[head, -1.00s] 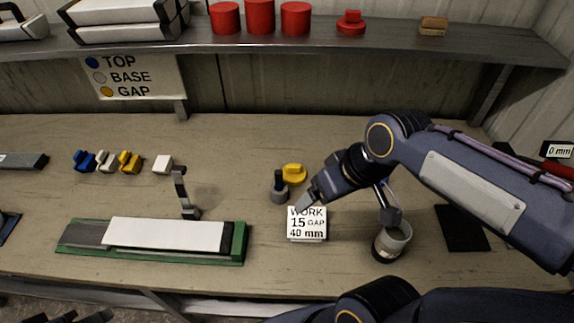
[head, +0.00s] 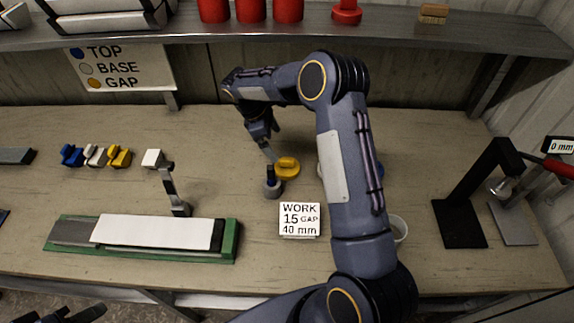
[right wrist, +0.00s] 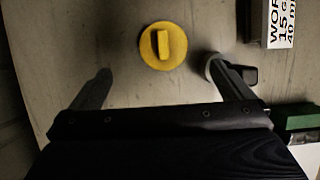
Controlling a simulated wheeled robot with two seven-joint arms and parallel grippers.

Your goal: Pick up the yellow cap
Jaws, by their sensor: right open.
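The yellow cap (head: 287,166), a round disc with a raised bar grip, lies on the workbench behind the work card. In the right wrist view the yellow cap (right wrist: 163,45) is whole, ahead of the fingertips and roughly centred between them. My right gripper (head: 268,150) is over the bench at the cap's left edge, partly hidden by its own arm in the head view. It also shows in the right wrist view (right wrist: 165,82), open and empty with its fingers wide apart. My left gripper (head: 62,315) shows only as dark tips at the bottom left edge; its opening is unclear.
A small grey-based post (head: 272,189) stands close by the cap, near my right finger. The work card (head: 299,219) is in front. A green-framed tray (head: 230,240) lies left; a grey cup (head: 398,228) is partly behind my arm. A black stand (head: 460,230) is right.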

